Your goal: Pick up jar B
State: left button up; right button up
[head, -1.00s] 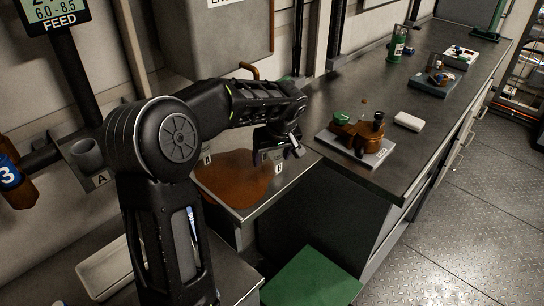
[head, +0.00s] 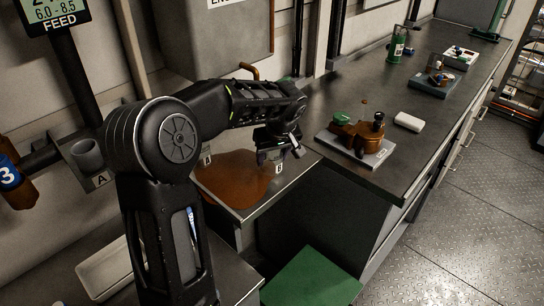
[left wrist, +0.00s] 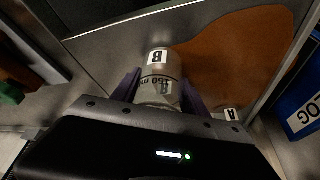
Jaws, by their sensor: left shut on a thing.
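Jar B is a pale, see-through jar (left wrist: 159,70) in the left wrist view, with a white "B" label and a "150 ml" mark. It sits between the two purple-grey fingers of my left gripper (left wrist: 160,93), which is shut on it. In the head view my left gripper (head: 275,155) is low over the right part of the steel counter, and it hides most of the jar. I cannot tell whether the jar's base touches the surface. My right gripper is not in view.
A brown patch (head: 232,178) covers the counter beside the gripper; an "A" label (left wrist: 231,114) lies near it. A grey block with brown and green parts (head: 356,146) stands on the dark bench to the right. A white box (head: 408,121) is near it.

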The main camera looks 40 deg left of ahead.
pick_arm(q)
jog(key=shift+r, duration=0.15)
jog(key=shift+r, duration=0.6)
jog(key=shift+r+b, duration=0.4)
jog(key=shift+r, duration=0.55)
jog(key=s+d+b, duration=0.2)
jog(key=s+d, duration=0.2)
jog(key=d, duration=0.3)
jog(key=s+d+b, duration=0.2)
jog(key=s+d, duration=0.3)
jog(key=d, duration=0.3)
jog(key=shift+s, duration=0.3)
jog(key=shift+d, duration=0.1)
